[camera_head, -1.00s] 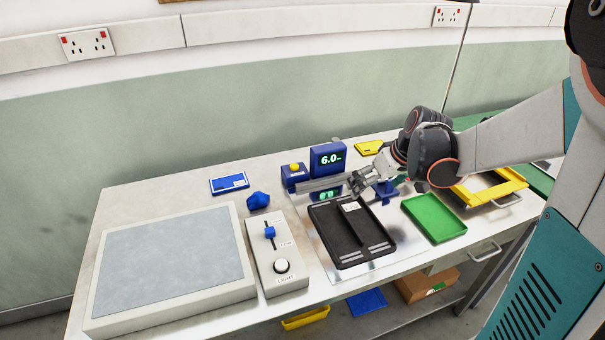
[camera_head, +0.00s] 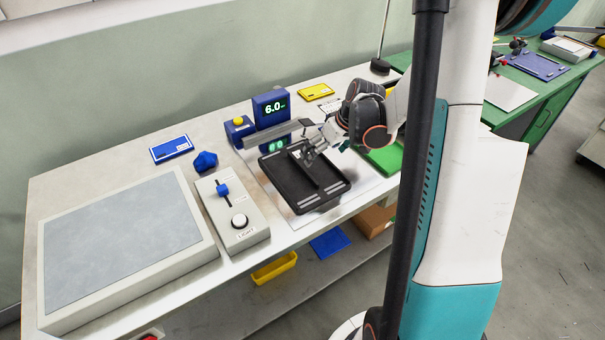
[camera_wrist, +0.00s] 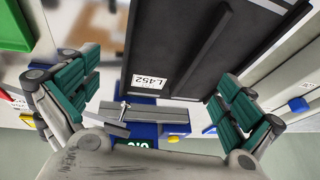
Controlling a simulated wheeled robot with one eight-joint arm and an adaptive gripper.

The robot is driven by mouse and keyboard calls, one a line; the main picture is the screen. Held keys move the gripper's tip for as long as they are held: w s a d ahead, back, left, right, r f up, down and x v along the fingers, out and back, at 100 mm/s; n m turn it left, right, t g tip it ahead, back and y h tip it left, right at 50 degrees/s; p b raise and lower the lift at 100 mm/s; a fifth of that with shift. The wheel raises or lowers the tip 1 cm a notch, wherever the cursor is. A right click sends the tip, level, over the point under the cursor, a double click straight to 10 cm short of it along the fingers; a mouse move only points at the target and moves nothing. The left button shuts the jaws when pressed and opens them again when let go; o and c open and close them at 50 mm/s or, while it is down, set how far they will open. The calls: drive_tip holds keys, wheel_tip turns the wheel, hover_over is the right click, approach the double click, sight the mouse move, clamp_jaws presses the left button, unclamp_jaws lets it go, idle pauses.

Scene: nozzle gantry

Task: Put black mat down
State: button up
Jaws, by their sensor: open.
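The black mat (camera_head: 281,179) lies flat on a pale sheet on the bench; it looks like a shallow tray with a raised rim and a central rib. In the wrist view the black mat (camera_wrist: 205,50) fills the top middle, with a white label reading L452 near its edge. My gripper (camera_head: 310,152) is over the far edge of the mat, by the label. In the wrist view my gripper (camera_wrist: 158,100) has its green-padded fingers spread wide, with nothing clamped between them. Whether a finger touches the mat cannot be told.
A blue display (camera_head: 271,107) reading 6.0 stands behind the mat with a grey bar near it. A control box (camera_head: 232,215) and a large grey panel (camera_head: 120,245) lie left. A green tray (camera_head: 385,160) is close on the right, partly hidden by my arm.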

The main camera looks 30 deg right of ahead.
sight(316, 167)
drive_tip(key=b+x, duration=0.2)
drive_tip(key=x, duration=0.3)
drive_tip(key=shift+w, duration=0.1)
drive_tip(key=c, duration=1.5)
drive_tip(key=shift+o, duration=0.2)
drive_tip(key=shift+a, duration=0.1)
drive_tip(key=shift+r, duration=0.2)
